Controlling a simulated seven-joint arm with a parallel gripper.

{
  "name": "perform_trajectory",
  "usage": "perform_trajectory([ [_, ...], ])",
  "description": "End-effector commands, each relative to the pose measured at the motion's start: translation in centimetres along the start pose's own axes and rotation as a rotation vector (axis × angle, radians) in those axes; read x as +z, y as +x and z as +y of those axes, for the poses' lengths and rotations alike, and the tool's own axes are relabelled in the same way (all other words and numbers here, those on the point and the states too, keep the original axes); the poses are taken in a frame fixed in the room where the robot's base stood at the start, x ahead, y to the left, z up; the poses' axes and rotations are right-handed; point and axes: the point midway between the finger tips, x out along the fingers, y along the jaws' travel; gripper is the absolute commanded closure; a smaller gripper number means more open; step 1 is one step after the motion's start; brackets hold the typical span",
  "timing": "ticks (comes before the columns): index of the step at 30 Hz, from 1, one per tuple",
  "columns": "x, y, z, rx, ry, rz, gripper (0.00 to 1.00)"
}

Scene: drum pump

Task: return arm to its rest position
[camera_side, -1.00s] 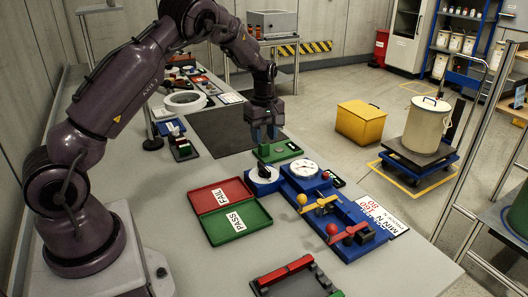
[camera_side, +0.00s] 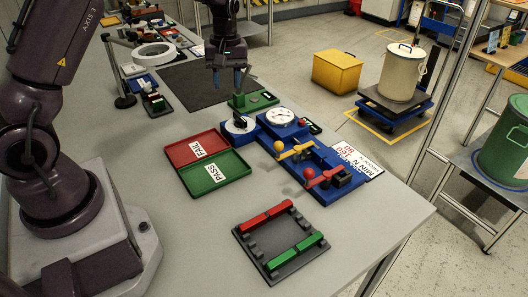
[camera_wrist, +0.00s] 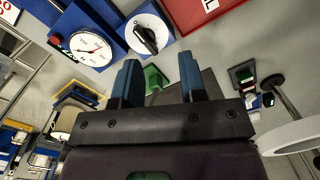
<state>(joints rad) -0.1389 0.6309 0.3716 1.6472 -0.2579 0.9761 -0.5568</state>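My gripper (camera_side: 227,78) hangs fingers-down above the back part of the bench, over the dark mat and near the green block (camera_side: 252,101). In the wrist view its two blue fingers (camera_wrist: 157,82) are apart with nothing held between them. My arm is raised and bent, with its base at the left of the bench. The blue pump fixture (camera_side: 318,165) with a white dial gauge (camera_side: 283,117) stands in front of my gripper. A black knob on a white disc (camera_side: 239,126) sits beside the gauge; it also shows in the wrist view (camera_wrist: 147,35).
A red FAIL and green PASS tray (camera_side: 218,174) lies mid-bench. A dark rack (camera_side: 295,258) with red and green bars is at the front.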

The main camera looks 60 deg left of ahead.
Motion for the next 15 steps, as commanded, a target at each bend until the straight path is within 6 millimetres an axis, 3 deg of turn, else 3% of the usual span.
perform_trajectory([
  [8,8.3,-6.0,-2.4,0.089,0.425,0.024,0.62],
  [15,16.2,-10.4,-6.1,0.164,0.813,0.144,0.62],
])
